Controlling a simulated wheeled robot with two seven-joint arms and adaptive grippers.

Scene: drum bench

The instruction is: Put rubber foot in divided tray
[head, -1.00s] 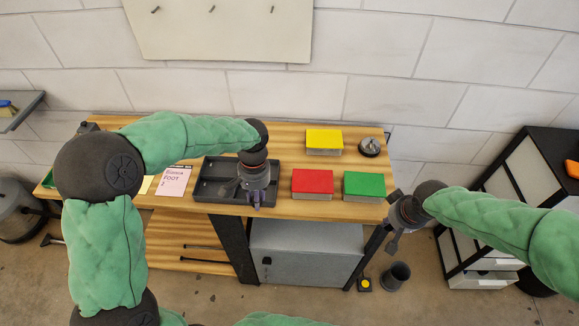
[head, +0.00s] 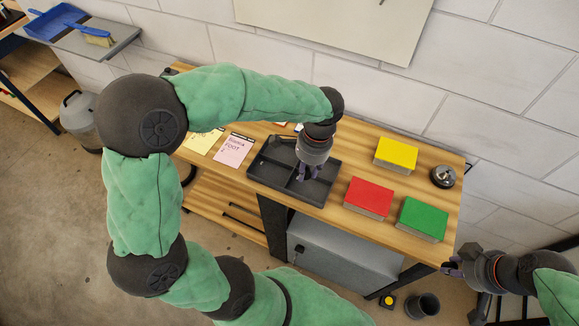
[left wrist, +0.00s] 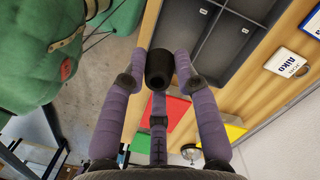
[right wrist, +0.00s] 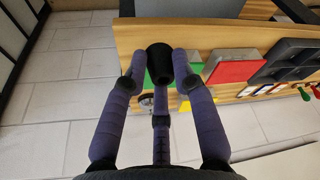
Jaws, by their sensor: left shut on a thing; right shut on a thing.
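The dark divided tray (head: 262,178) lies on the wooden bench, left of the red box. My left gripper (head: 308,174) is over the tray in the head view. In the left wrist view its fingers are shut on a black rubber foot (left wrist: 159,68), a short hollow cylinder, and the tray (left wrist: 240,48) shows beyond it at upper right. My right gripper (head: 453,268) is off the bench's right end. In the right wrist view it is shut on another black rubber foot (right wrist: 160,63). The tray also shows at that view's right (right wrist: 288,62). My left arm partly hides the tray.
A red box (head: 368,198), a green box (head: 422,219) and a yellow box (head: 396,155) stand right of the tray. A round metal object (head: 443,177) is near the bench's right end. A pink card (head: 234,150) lies left of the tray.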

